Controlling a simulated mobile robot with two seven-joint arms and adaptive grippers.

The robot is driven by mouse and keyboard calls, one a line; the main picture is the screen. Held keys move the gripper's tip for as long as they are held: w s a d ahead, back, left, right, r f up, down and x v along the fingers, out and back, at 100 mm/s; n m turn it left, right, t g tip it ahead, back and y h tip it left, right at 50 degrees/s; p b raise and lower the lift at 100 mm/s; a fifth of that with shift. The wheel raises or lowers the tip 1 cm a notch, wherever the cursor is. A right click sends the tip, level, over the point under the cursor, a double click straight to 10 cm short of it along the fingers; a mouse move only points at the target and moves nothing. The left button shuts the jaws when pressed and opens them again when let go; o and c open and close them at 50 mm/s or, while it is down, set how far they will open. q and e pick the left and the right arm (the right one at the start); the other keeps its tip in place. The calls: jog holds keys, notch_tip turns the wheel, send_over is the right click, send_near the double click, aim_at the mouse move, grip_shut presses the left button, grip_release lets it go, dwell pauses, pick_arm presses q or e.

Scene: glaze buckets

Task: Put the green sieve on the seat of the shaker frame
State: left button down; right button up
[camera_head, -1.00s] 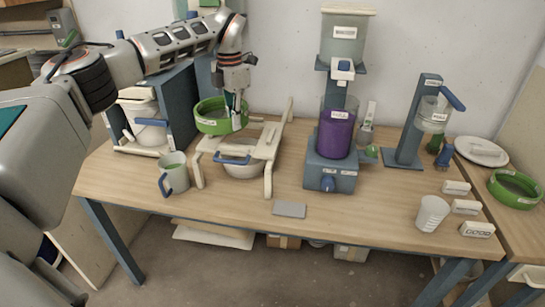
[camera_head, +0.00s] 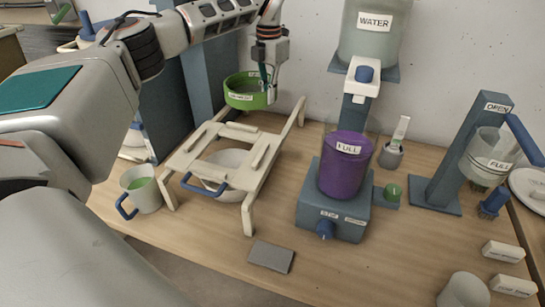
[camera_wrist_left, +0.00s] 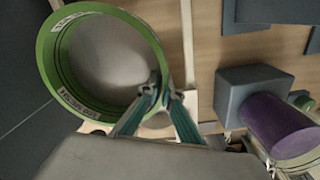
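The green sieve (camera_head: 240,100), a round ring with white labels, is held up above the table behind the shaker frame. My left gripper (camera_head: 268,90) is shut on the right side of its rim. The left wrist view shows the fingers (camera_wrist_left: 160,98) pinching the rim of the sieve (camera_wrist_left: 48,62). The cream shaker frame (camera_head: 254,183) stands on the table, with two slats across its rails and a pale bowl (camera_head: 212,188) beneath. In the head view the sieve appears clear of the frame, with a gap. My right gripper is not in view.
A cup with a blue handle (camera_head: 146,196) stands left of the frame. A purple container (camera_head: 344,172) on a blue base stands to its right, below a water tank (camera_head: 372,42). A grey pad (camera_head: 270,256) lies in front. A blue stand (camera_head: 455,165) is farther right.

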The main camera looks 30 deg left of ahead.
pick_arm(q)
jog(key=f, duration=0.4)
jog(key=f+b, duration=0.1)
jog(key=f, duration=0.8)
jog(key=shift+s+f+b, duration=0.25)
jog(key=shift+f+b, duration=0.1)
jog(key=shift+w+f, duration=0.1)
jog(key=shift+f, duration=0.5)
notch_tip(320, 180, down, 4)
jog(key=shift+r+b, duration=0.1)
jog(key=shift+b, duration=0.25)
jog(key=shift+f, duration=0.3)
jog(key=shift+r, duration=0.1)
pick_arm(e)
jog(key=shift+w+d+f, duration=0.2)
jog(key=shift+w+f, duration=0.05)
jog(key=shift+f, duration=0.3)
pick_arm(q)
jog(key=c, duration=2.4)
grip_release()
jog(key=shift+f, duration=0.2)
jog(key=shift+o, duration=0.6)
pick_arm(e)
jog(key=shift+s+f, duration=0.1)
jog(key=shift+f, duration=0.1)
